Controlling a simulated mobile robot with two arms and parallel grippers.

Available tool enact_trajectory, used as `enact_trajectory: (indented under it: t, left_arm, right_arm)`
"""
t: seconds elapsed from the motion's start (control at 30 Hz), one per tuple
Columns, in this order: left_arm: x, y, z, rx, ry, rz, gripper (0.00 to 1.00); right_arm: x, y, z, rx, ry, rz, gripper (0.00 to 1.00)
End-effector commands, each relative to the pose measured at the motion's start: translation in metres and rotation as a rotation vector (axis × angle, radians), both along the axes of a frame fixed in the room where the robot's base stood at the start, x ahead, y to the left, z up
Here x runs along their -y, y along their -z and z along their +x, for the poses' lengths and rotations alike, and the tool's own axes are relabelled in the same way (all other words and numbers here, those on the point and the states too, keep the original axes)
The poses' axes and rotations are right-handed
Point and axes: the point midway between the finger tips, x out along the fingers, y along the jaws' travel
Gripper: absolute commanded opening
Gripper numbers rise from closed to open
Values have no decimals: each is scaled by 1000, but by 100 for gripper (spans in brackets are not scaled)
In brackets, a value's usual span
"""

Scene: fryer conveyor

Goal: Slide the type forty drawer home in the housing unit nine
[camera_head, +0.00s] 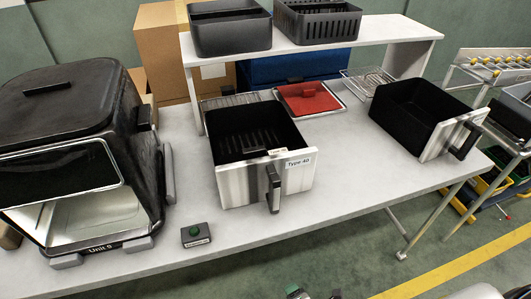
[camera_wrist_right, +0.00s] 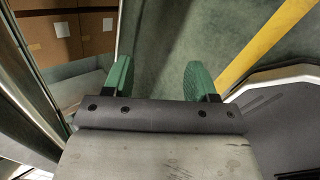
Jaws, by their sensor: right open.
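The type 40 drawer (camera_head: 228,185) is a black basket with a silver front, a dark handle and a "Type 40" label. It stands upright on the middle of the table in the head view, apart from the housing. The black housing (camera_head: 75,108) stands at the left end, with an open, empty bay at its lower front. Its label reads "Unit" and a digit that looks like 6, but is too small to be sure. My right gripper (camera_wrist_right: 159,76) has its green fingers apart, with nothing between them, in the right wrist view. My left gripper cannot be made out.
A second silver-fronted drawer (camera_head: 405,103) stands at the right on the table. A button box (camera_head: 195,235) sits near the front edge between housing and drawer. A red-covered tray (camera_head: 308,98) lies behind. A raised shelf (camera_head: 385,37) holds two black baskets.

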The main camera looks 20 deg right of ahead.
Motion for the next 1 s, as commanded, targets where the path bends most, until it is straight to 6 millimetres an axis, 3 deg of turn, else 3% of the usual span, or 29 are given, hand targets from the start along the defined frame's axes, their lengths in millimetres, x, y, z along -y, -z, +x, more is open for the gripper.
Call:
enact_trajectory:
  t: [0.03,0.1,0.2,0.3,0.4,0.5,0.6,0.8,1.0]
  left_arm:
    - [-1,-4,-1,-2,-1,1,100]
    - [-2,-7,-1,-3,-2,2,100]
    - [-2,-9,-4,-5,-2,3,100]
    - [-3,-11,-7,-10,-2,5,100]
    - [-5,-12,-7,-11,-2,6,100]
    - [-5,-13,-7,-11,-2,6,100]
    - [-5,-18,-7,-11,-2,6,100]
    - [-5,-26,-6,-10,-2,6,100]
    - [-4,-29,-4,-6,-1,6,100]
  right_arm:
    - [-8,-48,26,127,-125,-145,57]
    - [-14,-110,52,287,-274,-389,57]
    - [-18,-184,72,453,-395,-697,57]
    - [-18,-242,81,562,-448,-946,57]
    - [-17,-284,82,625,-467,-1134,57]
    - [-16,-308,84,655,-470,-1246,57]
    - [-16,-318,94,665,-471,-1288,57]
    - [-17,-318,126,665,-472,-1289,57]
    - [-18,-318,141,665,-471,-1285,57]
